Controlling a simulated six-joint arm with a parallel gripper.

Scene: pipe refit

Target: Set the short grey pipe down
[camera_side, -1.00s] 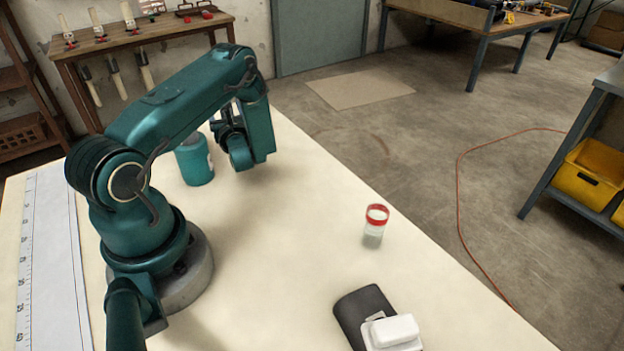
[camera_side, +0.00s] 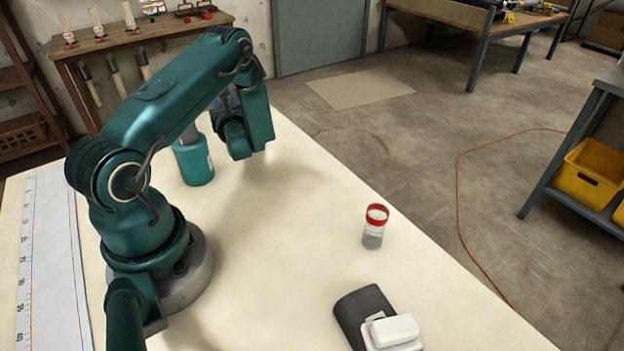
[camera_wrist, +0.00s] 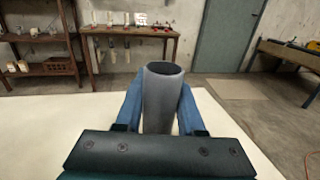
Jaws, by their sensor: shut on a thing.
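The short grey pipe (camera_wrist: 163,100) stands roughly upright between the blue fingers of my gripper (camera_wrist: 163,88) in the wrist view. The fingers are shut on it from both sides, and its open round top faces up. In the side view my gripper (camera_side: 226,103) is mostly hidden behind my wrist, at the far end of the cream table. I cannot tell there how high the pipe's lower end is above the table.
A teal container (camera_side: 193,161) stands close to my arm on the table (camera_side: 270,260). A dark pad (camera_side: 358,312) with a white case (camera_side: 391,332) lies at the front. The table's middle is clear.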

